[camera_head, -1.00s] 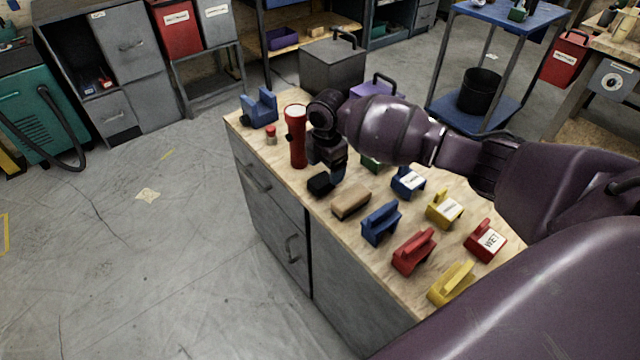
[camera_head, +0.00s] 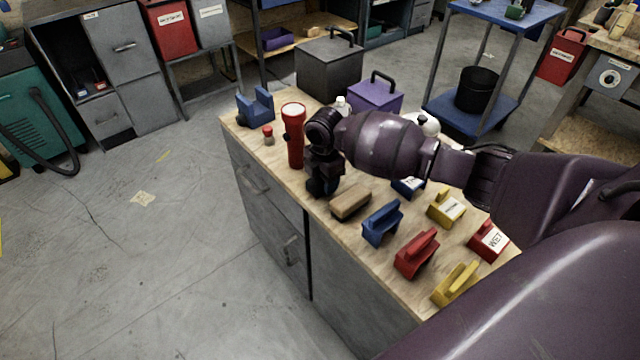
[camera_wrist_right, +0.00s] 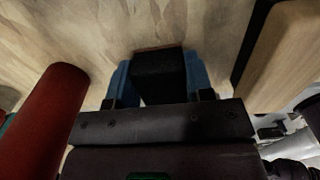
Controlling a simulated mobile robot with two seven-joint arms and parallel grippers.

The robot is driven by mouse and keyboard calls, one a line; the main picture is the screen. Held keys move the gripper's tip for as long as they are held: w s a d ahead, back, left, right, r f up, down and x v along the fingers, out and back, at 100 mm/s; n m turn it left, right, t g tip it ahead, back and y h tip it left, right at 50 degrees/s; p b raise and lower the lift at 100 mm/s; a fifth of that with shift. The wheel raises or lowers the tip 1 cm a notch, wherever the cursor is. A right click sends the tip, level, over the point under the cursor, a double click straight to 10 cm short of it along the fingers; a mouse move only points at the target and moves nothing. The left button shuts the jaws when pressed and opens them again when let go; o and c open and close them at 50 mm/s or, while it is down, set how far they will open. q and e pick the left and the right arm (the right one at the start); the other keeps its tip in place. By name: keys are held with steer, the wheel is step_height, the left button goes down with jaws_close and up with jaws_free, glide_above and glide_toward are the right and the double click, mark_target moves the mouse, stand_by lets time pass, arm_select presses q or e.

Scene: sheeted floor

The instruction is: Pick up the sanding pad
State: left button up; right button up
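The sanding pad (camera_wrist_right: 158,75), which I take to be the small black block with a thin brown edge, lies on the wooden bench top in the right wrist view. The two blue fingers of my right gripper (camera_wrist_right: 160,82) stand close along its left and right sides. I cannot tell whether they press on it. In the head view my right gripper (camera_head: 322,186) is low over the bench near its left edge and hides most of the pad. My left gripper is not in view.
A red flashlight (camera_head: 293,136) stands close left of the gripper, and a tan wooden block (camera_head: 350,201) lies close right. Blue (camera_head: 381,222), red (camera_head: 416,253) and yellow (camera_head: 456,283) blocks line the bench's front edge. A grey toolbox (camera_head: 328,70) and purple box (camera_head: 375,97) stand behind.

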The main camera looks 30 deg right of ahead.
steer(key=shift+c, duration=0.7)
steer(key=shift+r, duration=0.1)
step_height(320, 180, up, 10)
steer(key=shift+w+r+p, duration=0.1)
steer(key=shift+p, duration=1.15)
arm_select(q)
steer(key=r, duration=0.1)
steer(key=p, duration=0.1)
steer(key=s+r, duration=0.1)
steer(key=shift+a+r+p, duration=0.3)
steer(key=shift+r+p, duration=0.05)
steer(key=shift+p, duration=0.05)
arm_select(e)
step_height(320, 180, up, 10)
steer(key=shift+f, duration=0.2)
